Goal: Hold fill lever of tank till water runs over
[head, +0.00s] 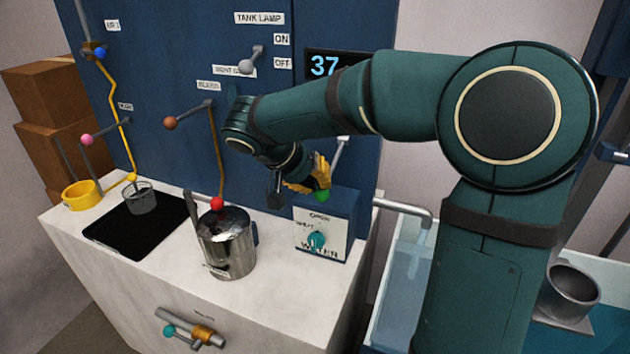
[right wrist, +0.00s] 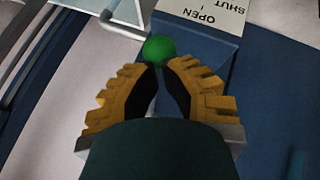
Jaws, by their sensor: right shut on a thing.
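The lever with a green ball knob (head: 322,196) is at the right end of the blue panel, above the water valve box (head: 340,222). My right gripper (head: 318,182) is shut on the green knob. In the right wrist view the knob (right wrist: 159,48) sits at the tips of the yellow-padded fingers (right wrist: 161,66). The clear tank (head: 376,312) stands at the right, partly hidden by my right arm. A grey pipe (head: 402,208) ends above it, with a pale stream below its mouth. The tank's water level is hard to tell. My left gripper is not in view.
A metal pot (head: 229,250) stands on the white counter (head: 275,285), left of the valve box. A glass beaker (head: 140,198) stands on a black mat (head: 115,238). A grey cup (head: 570,290) is at the right. Several other knobbed levers line the panel; a display (head: 323,66) reads 37.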

